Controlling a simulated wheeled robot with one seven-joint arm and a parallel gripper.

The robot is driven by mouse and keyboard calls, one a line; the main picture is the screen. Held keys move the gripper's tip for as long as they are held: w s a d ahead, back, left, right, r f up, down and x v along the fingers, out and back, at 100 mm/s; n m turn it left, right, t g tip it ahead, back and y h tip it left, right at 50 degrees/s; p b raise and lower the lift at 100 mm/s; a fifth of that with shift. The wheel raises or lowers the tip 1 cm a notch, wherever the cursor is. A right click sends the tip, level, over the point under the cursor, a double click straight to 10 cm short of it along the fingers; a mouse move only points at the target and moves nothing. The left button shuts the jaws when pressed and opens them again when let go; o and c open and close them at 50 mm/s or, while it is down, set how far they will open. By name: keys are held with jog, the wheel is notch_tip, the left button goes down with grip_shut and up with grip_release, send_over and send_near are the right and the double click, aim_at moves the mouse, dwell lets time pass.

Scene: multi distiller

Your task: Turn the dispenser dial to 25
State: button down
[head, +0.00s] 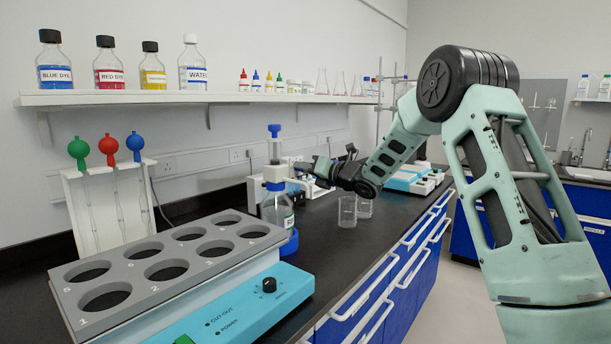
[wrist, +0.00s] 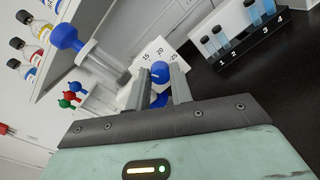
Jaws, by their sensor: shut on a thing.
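The dispenser (head: 275,175) stands on the black bench in the head view. It has a blue-topped plunger, a white body and a glass bottle (head: 275,212) on a blue base. In the wrist view its blue-topped plunger (wrist: 66,37) is at upper left. A white scale plate (wrist: 152,56) shows the marks 15, 20 and 25. The blue dial knob (wrist: 160,70) sits between my fingertips in front of this plate. My gripper (wrist: 161,86) is shut on the knob. In the head view my gripper (head: 318,166) reaches the dispenser from the right and hides the dial. The exact setting is unclear.
A grey block with several round holes (head: 167,250) and a blue control panel (head: 240,305) lie at front left. Two glass beakers (head: 347,211) stand right of the dispenser, below my arm. A shelf (head: 200,98) with bottles runs above. A tube rack (wrist: 245,40) shows at right in the wrist view.

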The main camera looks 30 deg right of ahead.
jog(key=shift+d+f+m+g+y+p, duration=0.15)
jog(key=shift+m+p, duration=0.95)
jog(key=shift+m, duration=2.55)
jog(key=shift+r+m+g+y+p, duration=0.1)
jog(key=shift+m+p, duration=1)
jog(key=shift+m, duration=2.6)
jog(key=shift+d+f+m+g+y+p, duration=0.15)
jog(key=shift+m+p, duration=0.95)
jog(key=shift+m, duration=2.55)
jog(key=shift+a, duration=0.1)
jog(key=c, duration=1.5)
grip_release()
jog(key=shift+r, duration=0.1)
jog(key=b+v, duration=0.2)
jog(key=v, duration=1.5)
jog(key=shift+s+b, duration=0.2)
jog(key=shift+b, duration=0.1)
jog(key=shift+f, duration=0.25)
